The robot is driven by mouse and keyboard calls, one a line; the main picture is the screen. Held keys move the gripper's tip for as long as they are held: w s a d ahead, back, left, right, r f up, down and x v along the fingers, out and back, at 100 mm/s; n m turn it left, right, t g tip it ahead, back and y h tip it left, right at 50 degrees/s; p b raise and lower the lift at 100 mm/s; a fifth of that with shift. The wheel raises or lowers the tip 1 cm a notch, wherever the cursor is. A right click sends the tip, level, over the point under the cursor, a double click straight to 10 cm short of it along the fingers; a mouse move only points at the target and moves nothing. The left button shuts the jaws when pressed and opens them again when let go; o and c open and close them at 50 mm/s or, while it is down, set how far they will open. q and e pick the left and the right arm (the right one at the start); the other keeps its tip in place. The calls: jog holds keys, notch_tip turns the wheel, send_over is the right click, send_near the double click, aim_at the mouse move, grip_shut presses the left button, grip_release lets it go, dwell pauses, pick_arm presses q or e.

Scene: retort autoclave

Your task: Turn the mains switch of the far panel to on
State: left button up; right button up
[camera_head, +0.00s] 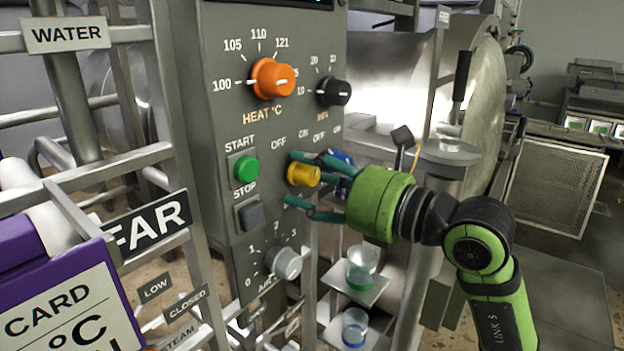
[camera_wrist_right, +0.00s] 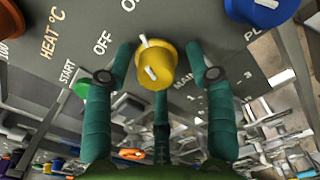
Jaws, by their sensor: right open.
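The far panel (camera_head: 232,50) is a grey upright box with knobs and buttons. Its mains switch is the yellow knob (camera_head: 303,175), below OFF and ON marks; it also shows in the right wrist view (camera_wrist_right: 152,66) beside a partly hidden "MAIN" label. A white line marks the knob, but I cannot tell surely which mark it points at. My right gripper (camera_head: 291,179) is open, its fingers on either side of the yellow knob. The wrist view shows the fingers (camera_wrist_right: 157,52) around it, with no clear contact. My left gripper is not in view.
An orange heat knob (camera_head: 271,78) and a black knob (camera_head: 334,92) sit above. A green start button (camera_head: 246,169) and grey stop button (camera_head: 250,214) are left, a grey air knob (camera_head: 286,263) below. A blue knob (camera_wrist_right: 262,8) is close to the gripper.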

jog(key=v, duration=1.2)
